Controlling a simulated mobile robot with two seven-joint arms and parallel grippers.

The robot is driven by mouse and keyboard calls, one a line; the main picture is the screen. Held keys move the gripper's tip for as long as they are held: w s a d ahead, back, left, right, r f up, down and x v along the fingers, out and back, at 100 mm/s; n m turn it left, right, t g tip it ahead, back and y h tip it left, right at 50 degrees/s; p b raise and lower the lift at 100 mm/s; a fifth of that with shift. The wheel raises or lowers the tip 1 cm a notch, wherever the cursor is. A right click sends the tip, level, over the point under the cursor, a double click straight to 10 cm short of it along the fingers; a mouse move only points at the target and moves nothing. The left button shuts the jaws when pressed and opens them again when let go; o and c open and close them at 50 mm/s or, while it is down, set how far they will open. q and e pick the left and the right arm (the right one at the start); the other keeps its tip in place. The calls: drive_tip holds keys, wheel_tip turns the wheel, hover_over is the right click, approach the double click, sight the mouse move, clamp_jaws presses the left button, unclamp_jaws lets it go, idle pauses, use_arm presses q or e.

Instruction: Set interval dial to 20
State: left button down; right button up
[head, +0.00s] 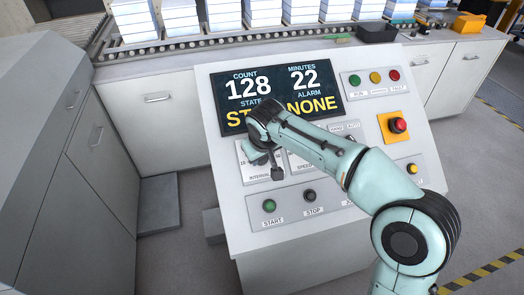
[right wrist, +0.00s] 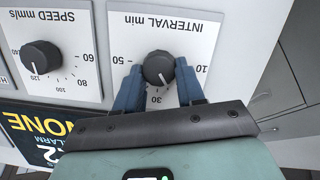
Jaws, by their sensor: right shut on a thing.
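The interval dial (right wrist: 159,68) is a round black knob on a white plate marked "INTERVAL min", upside down in the right wrist view. Its pale pointer mark is toward the bottom of the picture, near the 30 side. The 10, 30 and 50 labels show; the 20 label is hidden by a finger. My right gripper (right wrist: 160,86) is shut on the dial, with one blue finger on each side. In the head view my right gripper (head: 262,158) covers most of the dial. The display (head: 277,95) reads count 128, minutes 22, alarm NONE; the state is partly covered. My left gripper is not in view.
The speed dial (right wrist: 41,57) is beside the interval plate. On the console, the green start button (head: 269,206) and black stop button (head: 310,195) are below the dials, and a red emergency button (head: 398,125) is at right. A conveyor (head: 205,42) runs behind.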

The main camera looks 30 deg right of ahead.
drive_tip(key=shift+n, duration=0.9)
drive_tip(key=o, duration=1)
drive_tip(key=shift+o, duration=0.2)
drive_tip(key=p+v, duration=0.2)
drive_tip(key=v, duration=1.1)
drive_tip(key=shift+s+a+r, duration=0.15)
drive_tip(key=shift+s+a, duration=0.1)
drive_tip(key=shift+a, duration=0.05)
